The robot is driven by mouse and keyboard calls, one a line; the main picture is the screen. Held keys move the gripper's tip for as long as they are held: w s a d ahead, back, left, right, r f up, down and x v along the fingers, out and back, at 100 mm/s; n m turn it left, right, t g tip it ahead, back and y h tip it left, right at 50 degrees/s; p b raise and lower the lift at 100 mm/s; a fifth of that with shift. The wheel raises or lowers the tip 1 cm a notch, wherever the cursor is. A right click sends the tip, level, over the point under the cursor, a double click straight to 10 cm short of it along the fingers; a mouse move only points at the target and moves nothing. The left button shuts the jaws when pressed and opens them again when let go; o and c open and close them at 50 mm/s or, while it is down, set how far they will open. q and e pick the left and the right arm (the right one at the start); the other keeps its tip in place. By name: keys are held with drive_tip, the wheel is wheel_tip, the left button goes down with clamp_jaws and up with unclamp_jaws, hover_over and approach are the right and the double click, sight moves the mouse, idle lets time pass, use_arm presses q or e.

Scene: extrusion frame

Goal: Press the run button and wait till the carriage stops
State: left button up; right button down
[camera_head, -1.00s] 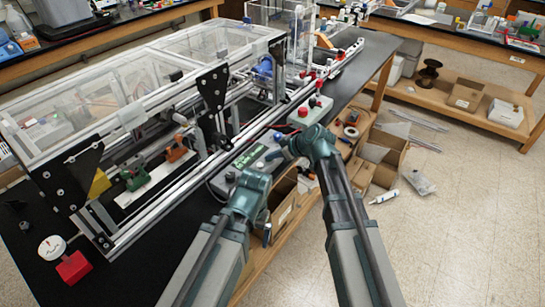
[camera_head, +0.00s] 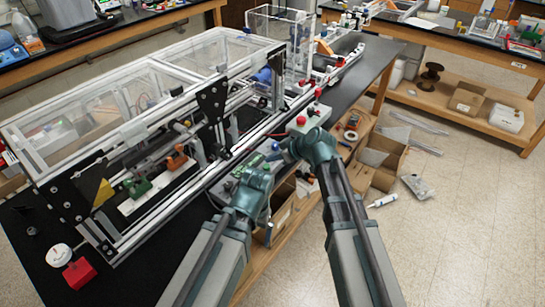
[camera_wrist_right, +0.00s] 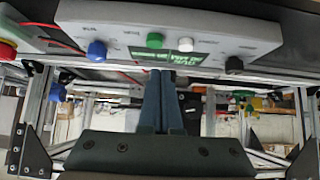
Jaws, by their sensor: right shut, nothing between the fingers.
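The grey control panel (camera_head: 226,187) sits at the front edge of the frame machine, mostly hidden by my arms. In the right wrist view the panel (camera_wrist_right: 110,14) appears upside down. It carries a blue knob (camera_wrist_right: 97,51), green button (camera_wrist_right: 154,41), white button (camera_wrist_right: 185,44), black knob (camera_wrist_right: 234,65) and green-lettered display (camera_wrist_right: 180,55). Button labels are too small to read surely. My right gripper (camera_wrist_right: 160,78) is shut and empty, its tips overlapping the display edge near the green button; contact cannot be told. My left gripper (camera_head: 262,168) is beside the panel, its fingers obscured. The carriage is not clearly distinguishable.
The aluminium extrusion frame (camera_head: 155,212) with clear covers fills the left. A grey box with a red button (camera_head: 302,120) stands beyond my right gripper. A red block (camera_head: 79,272) lies at the bench's front left.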

drive_tip(key=p+v, duration=0.5)
drive_tip(key=v, duration=0.3)
drive_tip(key=shift+s+d+r, duration=0.15)
drive_tip(key=shift+d+r, duration=0.1)
drive_tip(key=shift+r, duration=0.05)
drive_tip(key=s+f+m+g+h+b, duration=0.1)
drive_tip(key=s+f+m+g+h, duration=0.2)
drive_tip(key=s, duration=0.7)
drive_tip(key=s+d+f+m+g+h, duration=0.1)
drive_tip(key=s+f+m+h, duration=0.3)
drive_tip(key=s, duration=0.6)
drive_tip(key=shift+s+f+g+h+b, duration=0.3)
drive_tip(key=shift+f+g+h+b, duration=0.1)
drive_tip(key=shift+f+g+h, duration=0.4)
drive_tip(key=shift+r, duration=0.1)
idle(2.2)
